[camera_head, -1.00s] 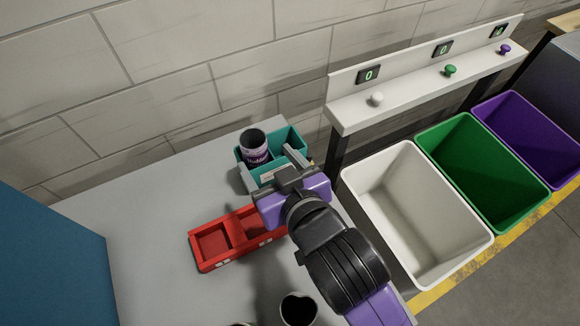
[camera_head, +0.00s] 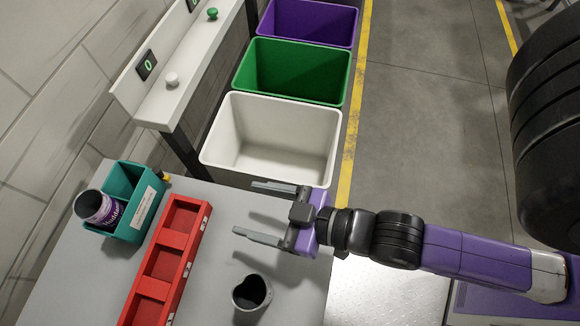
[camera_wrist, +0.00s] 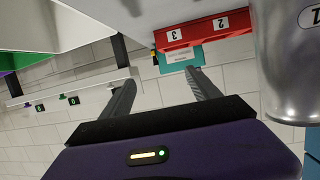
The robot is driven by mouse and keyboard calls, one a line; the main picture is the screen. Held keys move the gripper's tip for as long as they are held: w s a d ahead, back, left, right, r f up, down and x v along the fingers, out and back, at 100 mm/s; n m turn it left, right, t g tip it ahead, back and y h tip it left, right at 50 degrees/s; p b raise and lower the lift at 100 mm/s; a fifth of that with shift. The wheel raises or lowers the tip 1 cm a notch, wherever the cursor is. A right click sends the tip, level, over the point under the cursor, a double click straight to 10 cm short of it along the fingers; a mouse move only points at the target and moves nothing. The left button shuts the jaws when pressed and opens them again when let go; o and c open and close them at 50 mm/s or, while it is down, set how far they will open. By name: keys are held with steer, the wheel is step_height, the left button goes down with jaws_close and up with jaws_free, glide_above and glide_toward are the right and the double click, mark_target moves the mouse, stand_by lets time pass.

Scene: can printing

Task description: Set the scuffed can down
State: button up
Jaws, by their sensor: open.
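A dark can with a purple and white label (camera_head: 97,207) sits in the near-left end of the teal bin (camera_head: 128,229), its dark open top showing. It appears tilted, and I cannot make out scuffs on it. My gripper (camera_head: 245,208) is open and empty, above the table's right part near the white bin, to the right of the teal bin and apart from the can. In the wrist view the fingers (camera_wrist: 160,85) are spread with nothing between them. The teal bin (camera_wrist: 196,53) shows beyond them; the can does not.
A red compartment tray (camera_head: 172,239) lies between the teal bin and my gripper. An open-topped metal container (camera_head: 251,293) stands at the table's front. White (camera_head: 215,148), green (camera_head: 245,80) and purple (camera_head: 270,18) bins stand beyond, beside a shelf with buttons (camera_head: 171,79).

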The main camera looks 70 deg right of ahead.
steer(key=s+d+r+m+h, duration=0.1)
steer(key=s+d+r, duration=0.2)
steer(key=s, duration=0.7)
steer(key=shift+d+t+h, duration=0.3)
steer(key=shift+d+h, duration=0.05)
steer(key=shift+h, duration=0.05)
